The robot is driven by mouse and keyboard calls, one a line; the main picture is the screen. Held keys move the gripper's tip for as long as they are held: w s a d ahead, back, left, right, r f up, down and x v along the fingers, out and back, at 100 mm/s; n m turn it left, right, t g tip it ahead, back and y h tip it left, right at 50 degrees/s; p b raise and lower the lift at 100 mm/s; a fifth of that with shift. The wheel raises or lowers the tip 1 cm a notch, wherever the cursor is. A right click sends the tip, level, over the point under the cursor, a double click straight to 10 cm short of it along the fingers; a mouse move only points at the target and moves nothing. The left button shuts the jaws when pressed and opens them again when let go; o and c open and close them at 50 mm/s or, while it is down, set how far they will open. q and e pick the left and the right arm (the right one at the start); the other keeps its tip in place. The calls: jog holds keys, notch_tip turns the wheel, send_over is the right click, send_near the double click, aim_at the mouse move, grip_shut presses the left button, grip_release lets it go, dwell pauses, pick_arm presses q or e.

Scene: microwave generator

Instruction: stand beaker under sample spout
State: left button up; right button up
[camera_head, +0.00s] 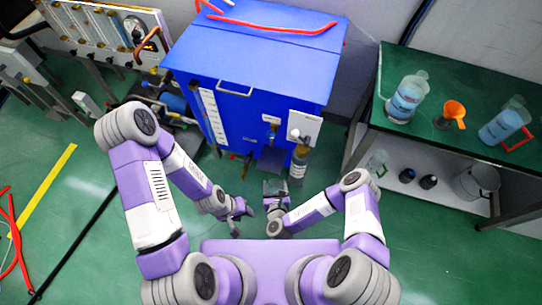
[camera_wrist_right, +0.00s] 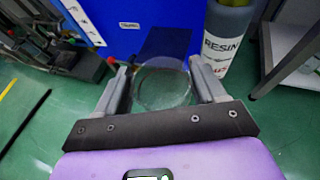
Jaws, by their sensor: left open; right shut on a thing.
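A clear glass beaker (camera_wrist_right: 162,86) sits between the fingers of my right gripper (camera_wrist_right: 163,90) in the right wrist view, and the gripper is shut on it. In the head view my right gripper (camera_head: 275,187) is low in front of the blue cabinet, and the beaker is too small and see-through to make out there. A brass tap (camera_head: 271,128), apparently the sample spout, is on the cabinet front above and beyond that gripper; it does not show in the wrist view. My left gripper (camera_head: 244,212) is open and empty, lower and to the left.
The blue cabinet (camera_head: 250,85) has a blue ledge (camera_wrist_right: 163,40) low at its front, just beyond the beaker. A resin bottle (camera_wrist_right: 228,35) stands right of it, also in the head view (camera_head: 299,163). A green-topped bench (camera_head: 450,100) is at the right. Pumps are left.

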jog(key=shift+w+a+f, duration=0.1)
jog(key=shift+w+a, duration=0.05)
jog(key=shift+w, duration=0.1)
jog(key=r+b+x, duration=0.1)
jog(key=x, duration=0.4)
jog(key=r+b+x, duration=0.1)
jog(key=b+x, duration=0.1)
jog(key=x, duration=0.4)
jog(key=w+r+b+x, duration=0.1)
jog(key=b+x, duration=0.1)
jog(key=x, duration=0.4)
jog(key=shift+w+a, duration=0.1)
jog(key=shift+w, duration=0.15)
jog(key=shift+f, duration=0.1)
jog(key=o, duration=1.4)
jog(key=shift+c, duration=0.2)
